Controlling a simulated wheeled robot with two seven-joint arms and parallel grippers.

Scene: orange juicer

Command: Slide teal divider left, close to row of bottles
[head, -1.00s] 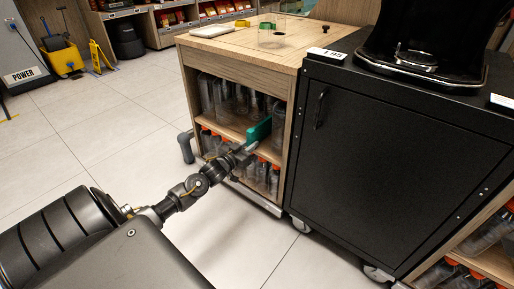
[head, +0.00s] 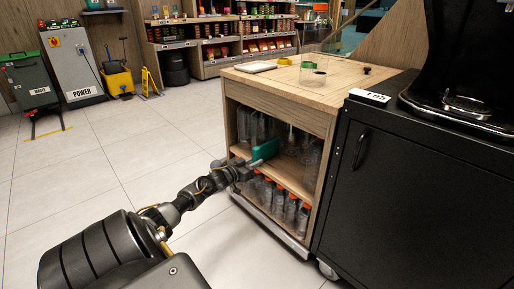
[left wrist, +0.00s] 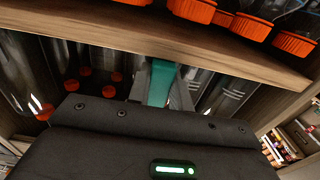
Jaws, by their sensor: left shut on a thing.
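The teal divider (head: 265,150) stands on the upper shelf of the wooden cart, jutting out at the shelf's front edge. A row of clear bottles (head: 255,124) stands behind it and to its left; the exact gap is hard to tell. My left gripper (head: 246,167) reaches in from the left and is shut on the divider's front end. In the left wrist view the divider (left wrist: 160,84) shows between the two grey fingers (left wrist: 160,92), with bottles (left wrist: 75,65) on both sides. The gripper body hides the lower part of that view. My right gripper is not in view.
Bottles with orange caps (head: 280,198) fill the lower shelf. More clear bottles (head: 313,158) stand at the upper shelf's right side, with some bare shelf (head: 290,170) between. A black cabinet (head: 415,190) adjoins on the right. The floor (head: 110,160) at left is clear.

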